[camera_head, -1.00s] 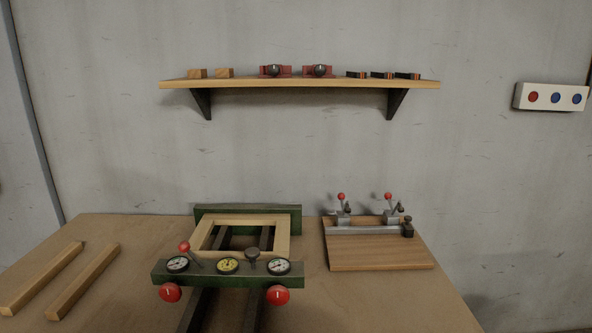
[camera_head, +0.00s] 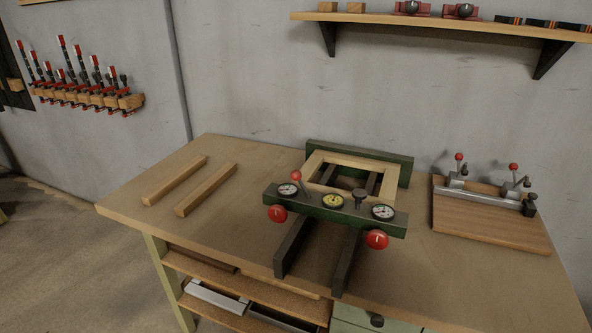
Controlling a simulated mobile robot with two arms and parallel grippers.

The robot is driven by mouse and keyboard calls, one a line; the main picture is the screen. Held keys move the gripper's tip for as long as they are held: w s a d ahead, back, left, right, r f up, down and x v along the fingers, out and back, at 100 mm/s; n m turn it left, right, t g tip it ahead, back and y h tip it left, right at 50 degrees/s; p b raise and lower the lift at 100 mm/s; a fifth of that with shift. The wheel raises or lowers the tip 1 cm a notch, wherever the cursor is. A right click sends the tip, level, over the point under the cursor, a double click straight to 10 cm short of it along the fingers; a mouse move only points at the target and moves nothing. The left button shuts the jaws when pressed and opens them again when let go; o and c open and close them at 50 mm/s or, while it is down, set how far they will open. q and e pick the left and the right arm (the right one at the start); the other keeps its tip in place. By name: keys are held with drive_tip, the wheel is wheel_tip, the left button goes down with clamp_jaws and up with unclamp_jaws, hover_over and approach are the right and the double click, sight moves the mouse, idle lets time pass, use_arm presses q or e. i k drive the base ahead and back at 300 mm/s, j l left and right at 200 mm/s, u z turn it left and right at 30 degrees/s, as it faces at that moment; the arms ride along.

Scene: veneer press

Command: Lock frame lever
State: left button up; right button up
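The green press (camera_head: 336,213) stands on the workbench, with dials on its front bar and a wooden frame (camera_head: 321,162) lying between its front and back bars. A lever with a red ball knob (camera_head: 296,176) rises at the left of the front bar, tilted slightly. Two larger red knobs (camera_head: 277,213) and (camera_head: 377,239) sit on the bar's front face. At the right, a wooden board with clamps (camera_head: 490,219) carries two red-tipped levers (camera_head: 459,157) and (camera_head: 513,167). Which lever is the frame lever I cannot tell. Neither gripper is in view.
Two wooden strips (camera_head: 175,181) and (camera_head: 206,190) lie on the left of the workbench (camera_head: 133,199). A wall shelf (camera_head: 440,22) is above. A clamp rack (camera_head: 89,97) hangs on the left wall. The bench's front left area is clear.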

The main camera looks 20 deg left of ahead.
sight(296, 175)
drive_tip(key=i+j, duration=0.1)
drive_tip(key=j, duration=0.4)
drive_tip(key=i+j, duration=0.1)
drive_tip(key=j, duration=0.45)
drive_tip(key=i+j, duration=0.1)
drive_tip(key=j, duration=0.4)
